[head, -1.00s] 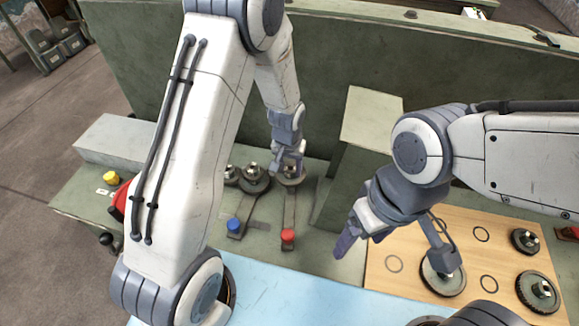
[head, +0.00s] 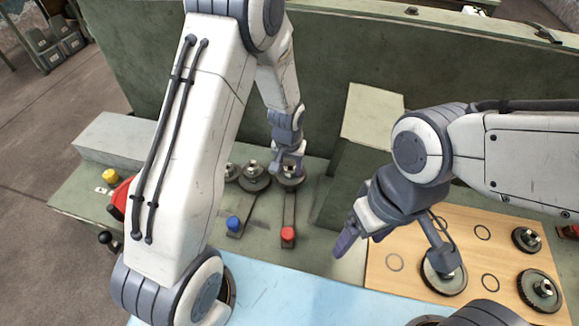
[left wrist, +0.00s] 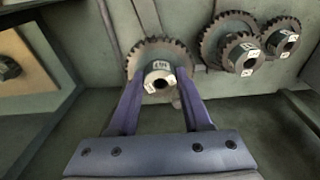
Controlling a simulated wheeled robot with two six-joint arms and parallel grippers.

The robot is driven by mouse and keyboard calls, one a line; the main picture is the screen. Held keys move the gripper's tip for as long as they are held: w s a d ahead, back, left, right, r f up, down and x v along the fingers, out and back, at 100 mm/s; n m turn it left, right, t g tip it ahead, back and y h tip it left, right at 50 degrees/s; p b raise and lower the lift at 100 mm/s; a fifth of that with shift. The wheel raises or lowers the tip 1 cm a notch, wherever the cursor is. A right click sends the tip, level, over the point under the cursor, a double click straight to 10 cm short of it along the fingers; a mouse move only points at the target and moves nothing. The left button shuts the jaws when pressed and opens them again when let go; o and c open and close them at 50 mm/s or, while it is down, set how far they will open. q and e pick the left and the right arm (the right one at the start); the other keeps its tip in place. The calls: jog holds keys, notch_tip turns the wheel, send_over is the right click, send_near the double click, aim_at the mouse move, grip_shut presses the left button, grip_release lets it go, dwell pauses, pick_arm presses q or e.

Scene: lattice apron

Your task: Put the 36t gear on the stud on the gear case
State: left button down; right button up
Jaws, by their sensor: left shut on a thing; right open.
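My left gripper (head: 288,170) is at the gear case (head: 265,215), shut on the pale hub of a dark toothed gear (left wrist: 135,62). In the left wrist view its two fingers (left wrist: 158,90) press on either side of the hub. The hub label is upside down; I take this to be the 36t gear. The gear also shows in the head view (head: 291,183), over the far end of the red-knobbed arm. The stud is hidden beneath it, so I cannot tell how fully it is seated. My right gripper (head: 395,252) is open above the wooden board.
Other meshed gears (left wrist: 232,42) sit just beside the held gear. Blue (head: 233,223) and red (head: 288,234) knobs stand in front. A green block (head: 352,160) stands between the work areas.

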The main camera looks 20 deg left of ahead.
pick_arm(q)
jog(key=shift+f+b, duration=0.5)
jog(key=shift+f, duration=0.1)
dwell(0.8)
jog(key=shift+f, duration=0.3)
jog(key=shift+c, duration=1.4)
grip_release()
jog(key=shift+o, duration=1.4)
jog(key=shift+r, duration=0.15)
notch_tip(320, 180, up, 8)
jog(key=p, duration=0.6)
